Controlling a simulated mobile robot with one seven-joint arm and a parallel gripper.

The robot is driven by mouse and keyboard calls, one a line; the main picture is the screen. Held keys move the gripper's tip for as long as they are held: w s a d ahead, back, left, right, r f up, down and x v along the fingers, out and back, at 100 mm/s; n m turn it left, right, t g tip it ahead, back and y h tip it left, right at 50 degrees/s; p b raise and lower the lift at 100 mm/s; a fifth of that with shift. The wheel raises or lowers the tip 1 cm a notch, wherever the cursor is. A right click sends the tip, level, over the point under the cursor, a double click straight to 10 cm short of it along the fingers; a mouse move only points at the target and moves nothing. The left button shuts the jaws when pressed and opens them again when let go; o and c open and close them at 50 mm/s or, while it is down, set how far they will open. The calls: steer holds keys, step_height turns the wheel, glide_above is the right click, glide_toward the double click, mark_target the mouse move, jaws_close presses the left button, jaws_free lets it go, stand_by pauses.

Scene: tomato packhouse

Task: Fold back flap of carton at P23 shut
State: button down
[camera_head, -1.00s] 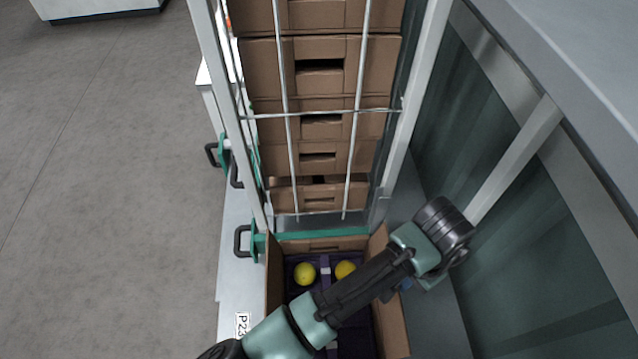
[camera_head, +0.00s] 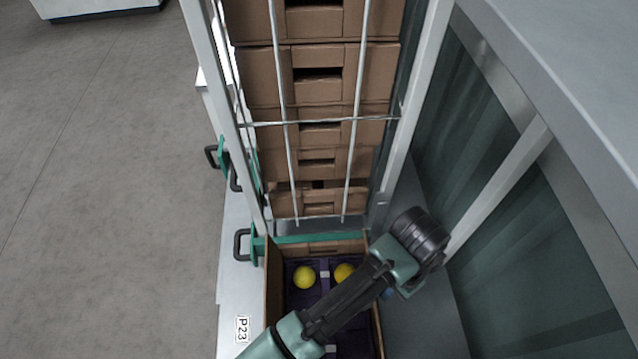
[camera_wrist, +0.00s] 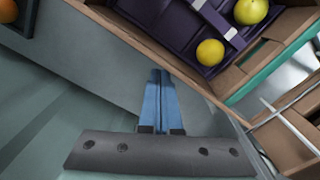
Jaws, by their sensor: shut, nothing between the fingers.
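The carton (camera_head: 275,290) at the P23 label (camera_head: 242,329) stands open on top. Its left side panel is upright, and its far panel (camera_head: 322,247) stands along the green bar. Inside, a purple tray (camera_head: 300,300) holds two yellow tomatoes (camera_head: 304,277). My arm covers the carton's near right part, so any flap there is hidden. In the wrist view my gripper (camera_wrist: 160,78) is shut and empty, its blue fingers over the grey surface just outside the carton's long brown edge (camera_wrist: 150,48). In the head view the gripper is mostly hidden behind my wrist.
A wire-fronted rack (camera_head: 320,122) of stacked flat cartons (camera_head: 265,75) rises behind the carton. A grey frame with green panels (camera_head: 520,210) stands at the right. In the wrist view an orange tomato (camera_wrist: 8,10) lies in a dark container at the upper left.

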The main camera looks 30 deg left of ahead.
steer(key=shift+s+a+r, duration=0.3)
steer(key=shift+s+a, duration=0.15)
steer(key=shift+s, duration=0.1)
steer(key=shift+a+f, duration=0.15)
steer(key=shift+a, duration=0.05)
steer(key=s+a+f+b, duration=0.2)
steer(key=a+f, duration=0.1)
steer(key=shift+s+a+f, duration=0.1)
steer(key=shift+s+a, duration=0.05)
steer(key=shift+s, duration=0.05)
stand_by(0.5)
step_height(320, 180, up, 8)
steer(key=p, duration=0.7)
stand_by(0.3)
